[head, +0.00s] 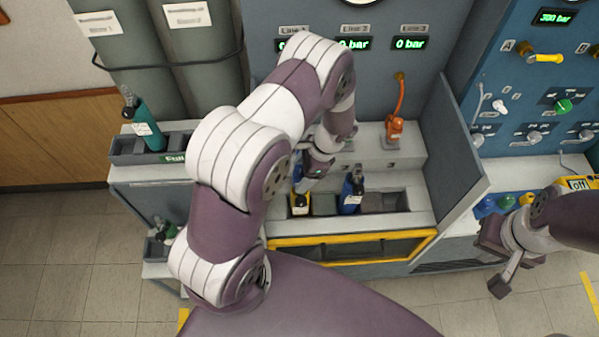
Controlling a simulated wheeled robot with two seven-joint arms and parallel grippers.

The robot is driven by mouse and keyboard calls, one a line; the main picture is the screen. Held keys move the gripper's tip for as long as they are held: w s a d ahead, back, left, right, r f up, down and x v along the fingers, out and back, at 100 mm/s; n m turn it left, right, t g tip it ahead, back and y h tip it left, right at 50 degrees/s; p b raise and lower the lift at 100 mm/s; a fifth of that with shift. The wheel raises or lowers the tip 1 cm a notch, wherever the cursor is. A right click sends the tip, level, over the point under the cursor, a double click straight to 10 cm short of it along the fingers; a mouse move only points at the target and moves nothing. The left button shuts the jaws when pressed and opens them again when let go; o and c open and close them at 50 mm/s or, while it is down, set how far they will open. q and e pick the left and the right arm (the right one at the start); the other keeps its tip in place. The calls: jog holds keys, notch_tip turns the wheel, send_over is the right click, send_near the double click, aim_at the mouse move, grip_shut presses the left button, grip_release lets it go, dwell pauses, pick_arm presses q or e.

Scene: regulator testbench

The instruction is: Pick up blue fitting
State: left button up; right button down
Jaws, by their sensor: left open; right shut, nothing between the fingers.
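A blue bottle-like piece with a dark top (352,190) stands upright in the tray on the middle bench. Small blue (485,207), green and yellow pieces sit on the right bench. I cannot tell for sure which blue thing is the blue fitting. My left gripper (302,184) is open over the left part of the tray, just left of the dark-topped blue piece and above a yellow piece (300,203). My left arm partly hides it. My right gripper (496,263) is shut and empty, low in front of the right bench.
The grey tray (408,200) has compartments above a yellow-framed opening (340,246). A green bottle (149,128) stands in a left bin, beneath tall grey cylinders. A blue panel (520,90) rises at right.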

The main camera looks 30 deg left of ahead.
pick_arm(q)
jog(key=shift+x, duration=0.85)
jog(key=shift+f, duration=0.15)
pick_arm(e)
jog(key=shift+d+r, duration=0.1)
jog(key=shift+r, duration=0.2)
pick_arm(q)
jog(key=c, duration=1.2)
jog(key=shift+c, duration=0.2)
